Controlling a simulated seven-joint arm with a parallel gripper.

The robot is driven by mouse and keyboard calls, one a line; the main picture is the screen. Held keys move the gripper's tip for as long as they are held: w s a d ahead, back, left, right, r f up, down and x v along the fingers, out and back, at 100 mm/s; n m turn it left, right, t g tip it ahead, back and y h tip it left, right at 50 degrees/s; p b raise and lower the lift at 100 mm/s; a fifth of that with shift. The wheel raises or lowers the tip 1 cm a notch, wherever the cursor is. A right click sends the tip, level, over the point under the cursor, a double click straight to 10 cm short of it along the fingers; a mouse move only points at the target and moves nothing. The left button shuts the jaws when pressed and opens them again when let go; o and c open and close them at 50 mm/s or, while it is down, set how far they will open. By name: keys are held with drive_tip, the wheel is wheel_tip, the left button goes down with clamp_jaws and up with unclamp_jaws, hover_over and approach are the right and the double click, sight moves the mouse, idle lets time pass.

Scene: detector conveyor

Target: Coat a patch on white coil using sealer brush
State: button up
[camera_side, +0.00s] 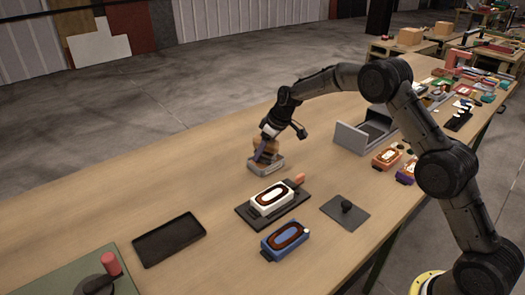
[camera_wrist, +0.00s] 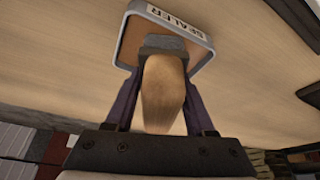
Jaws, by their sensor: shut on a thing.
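My gripper (camera_side: 263,150) is shut on the sealer brush; its purple-grey fingers also show in the wrist view (camera_wrist: 160,95). The brush has a tan wooden handle (camera_wrist: 163,90) and a dark lower part (camera_wrist: 164,43). The brush points down into a grey-rimmed sealer tray (camera_side: 266,167), labelled SEALER in the wrist view (camera_wrist: 176,20). The bristle tips are hidden, so I cannot tell how deep they reach. The white coil (camera_side: 282,206), with a dark red-brown oval winding on top, lies on a black fixture (camera_side: 245,212) just in front of the tray.
A blue coil (camera_side: 285,245) lies in front of the white one. A grey open box (camera_side: 366,135) and orange coil (camera_side: 386,159) stand behind right. The table's left rear is clear.

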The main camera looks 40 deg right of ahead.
sight(260, 137)
idle(0.3)
drive_tip(key=shift+r, duration=3.5)
drive_tip(key=shift+a, duration=0.1)
